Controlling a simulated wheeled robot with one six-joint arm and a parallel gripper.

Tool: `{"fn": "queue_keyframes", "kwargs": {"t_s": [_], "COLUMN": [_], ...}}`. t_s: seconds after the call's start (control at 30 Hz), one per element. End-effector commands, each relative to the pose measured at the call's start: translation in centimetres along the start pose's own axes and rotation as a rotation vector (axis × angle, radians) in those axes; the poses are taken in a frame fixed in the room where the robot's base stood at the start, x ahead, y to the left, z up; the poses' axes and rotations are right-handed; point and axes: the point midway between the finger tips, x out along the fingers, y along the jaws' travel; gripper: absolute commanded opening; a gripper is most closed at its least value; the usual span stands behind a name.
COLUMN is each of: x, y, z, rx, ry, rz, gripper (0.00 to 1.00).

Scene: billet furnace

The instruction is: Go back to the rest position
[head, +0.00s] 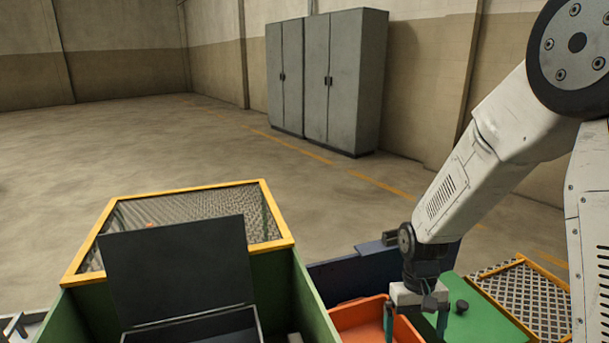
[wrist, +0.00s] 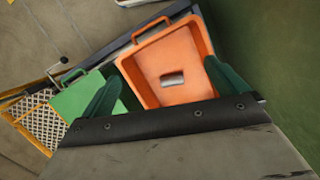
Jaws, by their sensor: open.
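My gripper (head: 415,318) hangs pointing down at the lower right of the head view, over the right side of an orange tray (head: 355,316). In the wrist view its two green fingers stand wide apart, with nothing between the tips of my gripper (wrist: 168,74). The orange tray (wrist: 150,60) lies below the fingers there. A small grey metal cylinder (wrist: 172,79) lies on the tray floor, apart from the fingers. The cylinder is hidden in the head view.
A green housing (head: 312,300) with a yellow-framed mesh top and a raised dark lid (head: 180,270) stands left of the tray. A green panel (head: 465,322) and a yellow-framed mesh (head: 520,290) lie to the right. Grey cabinets (head: 343,80) stand at the back; open floor lies between.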

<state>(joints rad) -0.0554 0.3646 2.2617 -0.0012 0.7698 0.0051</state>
Motion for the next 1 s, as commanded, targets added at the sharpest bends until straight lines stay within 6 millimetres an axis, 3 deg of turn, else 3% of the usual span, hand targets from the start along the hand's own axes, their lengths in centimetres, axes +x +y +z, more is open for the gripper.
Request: {"fn": "queue_keyframes", "kwargs": {"t_s": [0.1,0.4,0.8,1.0], "x": [-3.8,-11.0,-16.1,-17.6], "y": [0.2,0.7,1.1,1.1], "z": [3.4,12.4,22.7,25.2], "rx": [0.004,0.017,0.038,0.048], "ry": [0.0,0.028,0.185,0.307], "rz": [-0.001,-0.004,-0.005,-0.004], "gripper": [0.98,0.98,0.98,0.98]}}
